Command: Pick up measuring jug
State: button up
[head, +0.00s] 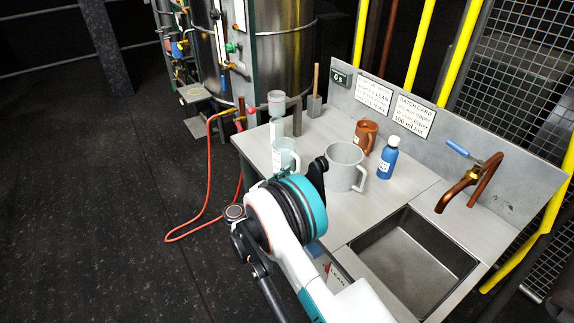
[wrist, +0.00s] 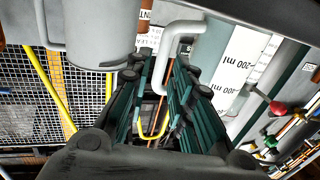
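The measuring jug (head: 287,147) stands on the bench, pale and translucent, its lower part hidden by my arm. In the wrist view the jug (wrist: 211,50) is at the upper right, with white "200 ml" labels and a pale handle. My gripper (wrist: 160,68) has its two dark fingers apart, one on each side of the handle, with a gap visible between them. I cannot tell whether either finger touches the handle. In the head view my arm mostly hides the gripper.
A large grey mug (head: 345,166) stands close to the right of my gripper, and shows at the upper left of the wrist view (wrist: 92,35). Behind are a copper mug (head: 365,136) and blue bottle (head: 388,160). A sink (head: 410,262) lies at front right.

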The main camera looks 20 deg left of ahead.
aim_at(298, 168)
jog(key=shift+b+x, duration=1.35)
jog(key=shift+x, duration=1.7)
jog(key=shift+a+f, duration=0.1)
grip_shut()
